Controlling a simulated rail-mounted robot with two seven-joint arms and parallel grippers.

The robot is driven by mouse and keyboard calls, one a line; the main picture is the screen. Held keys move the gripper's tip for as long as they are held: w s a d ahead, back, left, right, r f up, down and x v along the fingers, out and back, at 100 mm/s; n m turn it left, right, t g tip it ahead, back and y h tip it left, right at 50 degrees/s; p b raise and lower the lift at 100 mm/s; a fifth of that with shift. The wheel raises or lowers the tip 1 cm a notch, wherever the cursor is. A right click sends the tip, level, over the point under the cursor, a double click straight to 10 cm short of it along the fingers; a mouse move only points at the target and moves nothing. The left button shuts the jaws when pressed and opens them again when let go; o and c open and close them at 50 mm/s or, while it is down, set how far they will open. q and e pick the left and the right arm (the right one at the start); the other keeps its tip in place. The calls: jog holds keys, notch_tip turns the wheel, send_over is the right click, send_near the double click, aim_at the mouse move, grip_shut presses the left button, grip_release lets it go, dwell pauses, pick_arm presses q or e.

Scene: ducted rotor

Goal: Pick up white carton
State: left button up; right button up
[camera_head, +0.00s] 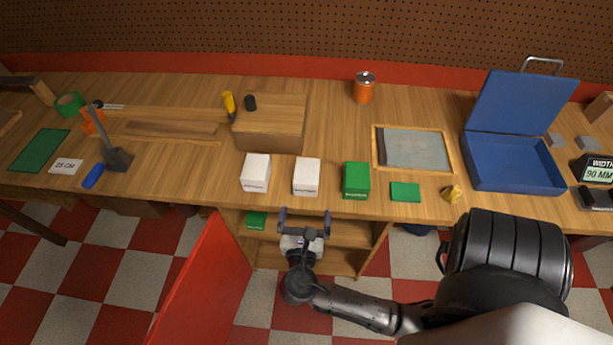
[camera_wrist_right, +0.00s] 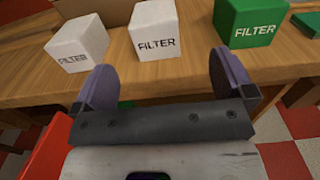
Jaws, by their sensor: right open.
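Two white cartons stand side by side near the front edge of the workbench: a left white carton (camera_head: 256,173) and a right white carton (camera_head: 307,177). In the right wrist view, the left white carton (camera_wrist_right: 77,42) and the right white carton (camera_wrist_right: 155,30) both read FILTER. My right gripper (camera_head: 304,217) is open and empty, just off the bench's front edge and nearest the right white carton. In the right wrist view its fingers (camera_wrist_right: 163,80) are spread, with the right white carton ahead between them and apart from them. My left gripper is not in view.
A green carton (camera_head: 356,180) stands right of the white ones, with a flat green piece (camera_head: 405,192) beside it. A wooden block (camera_head: 270,123) sits behind. A blue case (camera_head: 515,165) lies open at right. Below is an open shelf with a red door (camera_head: 205,280).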

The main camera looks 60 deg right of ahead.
aim_at(305, 187)
jog(key=x, duration=0.6)
jog(key=shift+w+b, duration=0.1)
jog(key=shift+b, duration=0.3)
jog(key=shift+w+d, duration=0.35)
jog(key=shift+d, duration=0.2)
jog(key=b+x, duration=0.1)
jog(key=x, duration=0.2)
jog(key=shift+w, duration=0.3)
jog(key=shift+w+d+r, duration=0.1)
jog(key=shift+w+d, duration=0.05)
jog(key=shift+d, duration=0.45)
jog(key=c, duration=1)
jog(key=shift+c, duration=0.5)
jog(key=shift+r, duration=0.15)
